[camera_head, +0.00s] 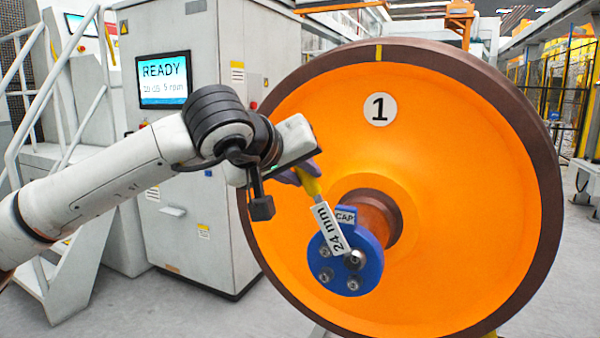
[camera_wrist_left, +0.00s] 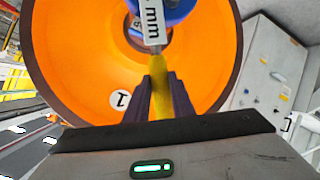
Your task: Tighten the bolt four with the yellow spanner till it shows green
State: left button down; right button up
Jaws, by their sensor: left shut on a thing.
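My left gripper (camera_head: 305,172) is shut on the yellow handle of the spanner (camera_head: 313,188); its dark fingers also clasp the handle in the left wrist view (camera_wrist_left: 160,88). The spanner slants down to the right, with a white "24 mm" tag (camera_head: 330,229) on it. Its lower end lies over the blue cap (camera_head: 371,272), at or beside a bolt (camera_head: 354,260); I cannot tell whether it is seated. Other grey bolts (camera_head: 326,276) show on the cap, at least one partly hidden by the tag. I see no bolt numbers and no green on the bolts. My right gripper is out of view.
The cap sits on the axle end of a large orange wheel (camera_head: 470,170) marked "1", with a brown rim. A grey cabinet (camera_head: 205,225) behind my left arm has a screen (camera_head: 164,80) reading "READY". White stairs (camera_head: 75,255) stand at left. Grey floor is open at right.

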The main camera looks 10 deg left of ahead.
pick_arm(q)
jog(key=shift+w+d+r, duration=0.1)
jog(key=shift+w+d, duration=0.05)
jog(key=shift+w, duration=0.3)
dwell(0.5)
jog(key=shift+d, duration=0.1)
jog(key=shift+s+d+r, duration=0.15)
jog(key=shift+d+r, duration=0.05)
jog(key=shift+d, duration=0.1)
dwell(0.3)
jog(key=shift+s+d+r+m+y, duration=0.15)
jog(key=shift+d+r+m+y, duration=0.15)
jog(key=shift+d+m, duration=0.15)
jog(key=shift+p, duration=0.3)
jog(key=shift+s+d+r+t, duration=0.15)
jog(key=shift+d+t, duration=0.15)
jog(key=shift+d, duration=0.15)
